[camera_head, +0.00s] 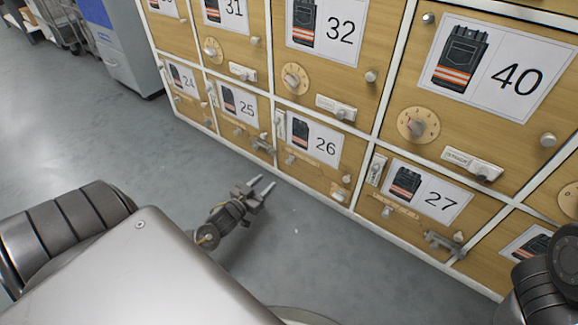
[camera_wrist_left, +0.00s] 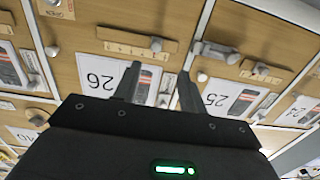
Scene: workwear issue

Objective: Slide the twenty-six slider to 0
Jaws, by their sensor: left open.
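The scale marks are too small to read. My left gripper (camera_head: 262,184) is open and empty, in front of the lower doors and apart from the slider. Its fingers (camera_wrist_left: 158,72) also show in the wrist view.
Doors 25 (camera_head: 240,106) and 27 (camera_head: 425,199) flank it, with their own sliders and projecting handles. Door 32 (camera_head: 335,50) above has a dial. Grey floor (camera_head: 130,150) is clear at left. My right arm shows at lower right.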

